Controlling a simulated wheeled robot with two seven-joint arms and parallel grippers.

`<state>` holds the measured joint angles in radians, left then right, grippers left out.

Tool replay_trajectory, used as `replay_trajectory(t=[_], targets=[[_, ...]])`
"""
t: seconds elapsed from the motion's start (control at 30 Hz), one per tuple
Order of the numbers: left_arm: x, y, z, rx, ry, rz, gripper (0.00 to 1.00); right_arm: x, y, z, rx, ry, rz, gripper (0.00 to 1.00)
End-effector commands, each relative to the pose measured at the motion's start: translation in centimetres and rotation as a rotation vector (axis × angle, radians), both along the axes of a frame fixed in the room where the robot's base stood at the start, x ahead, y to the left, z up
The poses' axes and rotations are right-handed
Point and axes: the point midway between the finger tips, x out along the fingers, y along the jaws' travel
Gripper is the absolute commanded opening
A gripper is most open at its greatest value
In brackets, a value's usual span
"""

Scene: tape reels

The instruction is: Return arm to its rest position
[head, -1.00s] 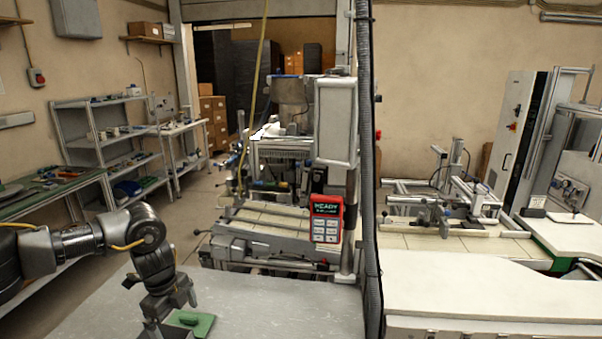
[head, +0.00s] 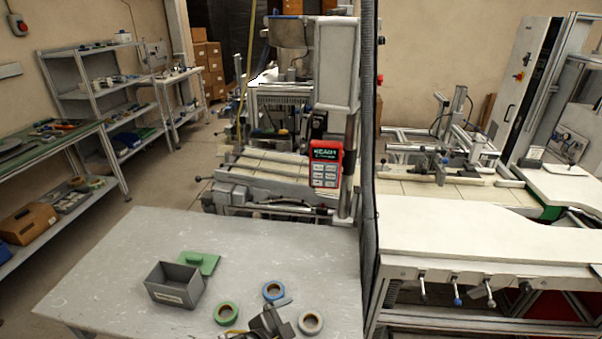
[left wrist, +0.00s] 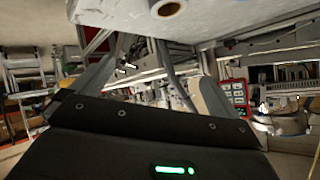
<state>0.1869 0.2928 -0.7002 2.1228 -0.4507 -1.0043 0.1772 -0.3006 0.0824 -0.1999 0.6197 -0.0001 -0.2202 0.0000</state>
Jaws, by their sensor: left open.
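My left gripper (left wrist: 155,78) shows in the left wrist view, open with nothing between its fingers. That view is upside down, with the grey table (left wrist: 215,15) and a tape reel (left wrist: 168,8) along its top edge, apart from the fingers. In the head view, the left arm is no longer at the left. A grey box (head: 172,292) stands on the table beside a green lid-like piece (head: 200,262). A green reel (head: 227,314), a blue reel (head: 274,291) and a pale reel (head: 311,323) lie to the right. My right gripper is not in view.
A grey and dark object (head: 268,323) is cut off by the bottom edge among the reels; I cannot tell what it is. A machine with a red panel (head: 325,165) stands behind the table. A white bench (head: 470,232) is at right. The table's left part is clear.

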Motion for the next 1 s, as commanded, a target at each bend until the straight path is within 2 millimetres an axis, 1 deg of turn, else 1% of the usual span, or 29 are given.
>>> replay_trajectory(t=[0.03,0.07,0.1,0.17,0.2,0.3,0.4,0.6,0.73,0.77,0.8,0.97,1.0], targets=[[-1.3,2.1,-0.9,-0.025,0.07,0.111,1.0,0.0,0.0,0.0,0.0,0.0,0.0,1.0],[-1.9,3.5,-1.4,-0.031,0.111,0.181,1.0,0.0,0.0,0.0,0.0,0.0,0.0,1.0],[-2.9,5.6,-2.2,-0.034,0.169,0.272,1.0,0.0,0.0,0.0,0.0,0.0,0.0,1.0],[-4.7,8.6,-3.4,-0.033,0.252,0.392,1.0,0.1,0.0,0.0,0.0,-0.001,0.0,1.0],[-5.9,10.5,-4.2,-0.028,0.304,0.463,1.0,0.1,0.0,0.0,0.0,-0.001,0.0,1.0],[-9.1,14.1,-5.8,-0.011,0.417,0.598,1.0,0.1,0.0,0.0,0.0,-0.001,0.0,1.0],[-12.0,16.9,-6.9,0.009,0.505,0.699,1.0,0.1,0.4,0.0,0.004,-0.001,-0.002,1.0],[-17.1,21.1,-8.0,0.04,0.644,0.855,1.0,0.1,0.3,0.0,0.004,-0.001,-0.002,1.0],[-20.4,23.2,-8.4,0.061,0.727,0.941,1.0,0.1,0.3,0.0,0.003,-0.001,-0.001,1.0],[-20.6,23.4,-9.0,0.063,0.739,0.951,1.0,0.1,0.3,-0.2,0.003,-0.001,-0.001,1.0],[-20.0,23.2,-10.7,0.065,0.739,0.945,1.0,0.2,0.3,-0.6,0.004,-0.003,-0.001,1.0],[-19.1,23.0,-15.9,0.077,0.754,0.941,1.0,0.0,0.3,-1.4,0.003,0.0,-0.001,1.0],[-19.0,23.0,-17.3,0.08,0.758,0.939,1.0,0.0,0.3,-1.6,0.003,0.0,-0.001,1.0]])
